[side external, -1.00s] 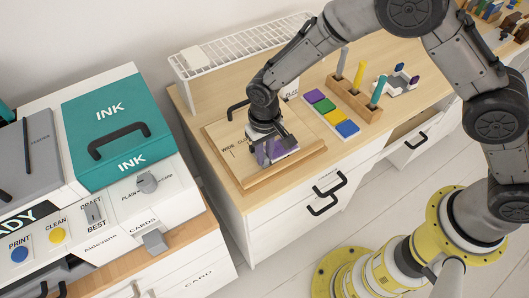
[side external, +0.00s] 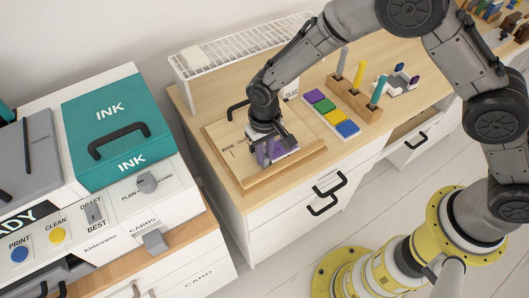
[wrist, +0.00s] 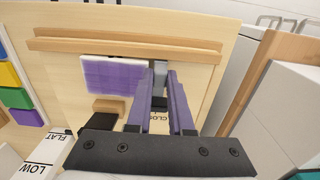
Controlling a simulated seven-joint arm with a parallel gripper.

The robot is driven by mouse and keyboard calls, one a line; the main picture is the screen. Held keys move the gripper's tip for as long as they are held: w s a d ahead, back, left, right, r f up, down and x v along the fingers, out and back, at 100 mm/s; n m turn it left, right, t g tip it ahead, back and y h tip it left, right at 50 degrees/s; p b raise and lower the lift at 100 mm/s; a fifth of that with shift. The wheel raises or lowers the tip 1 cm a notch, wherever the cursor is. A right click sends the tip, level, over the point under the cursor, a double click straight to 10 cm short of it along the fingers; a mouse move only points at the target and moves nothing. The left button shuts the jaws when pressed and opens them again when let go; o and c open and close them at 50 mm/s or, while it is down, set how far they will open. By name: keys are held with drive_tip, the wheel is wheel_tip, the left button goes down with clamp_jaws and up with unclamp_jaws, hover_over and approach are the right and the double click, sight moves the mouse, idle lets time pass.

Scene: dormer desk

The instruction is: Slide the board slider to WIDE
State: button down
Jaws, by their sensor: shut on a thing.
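The wooden board (side external: 235,172) lies on the desk with a raised light-wood edge, and WIDE and CLOSE (side external: 238,149) are printed on it. In the wrist view CLOSE (wrist: 158,121) is partly covered by my fingers. My gripper (side external: 272,158) reaches down onto the board; in the wrist view its purple fingers (wrist: 161,78) are shut on a small grey block (wrist: 160,66), apparently the slider's handle. A white-and-purple block (wrist: 115,77) sits just left of the fingers. A small wooden block (wrist: 107,105) is nearer the camera. WIDE is not readable in the wrist view.
Coloured tiles (side external: 331,114) and a wooden holder with upright pegs (side external: 354,101) stand right of the board. A white wire rack (side external: 240,48) is behind it. A black handle (side external: 237,109) is at the board's back. The printer unit (side external: 110,140) stands left across a gap.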

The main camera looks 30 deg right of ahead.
drive_tip(key=shift+a, duration=0.1)
drive_tip(key=a, duration=0.6)
drive_tip(key=shift+r, duration=0.1)
drive_tip(key=c, duration=0.8)
unclamp_jaws()
drive_tip(key=shift+d, duration=0.1)
wheel_tip(320, 180, up, 14)
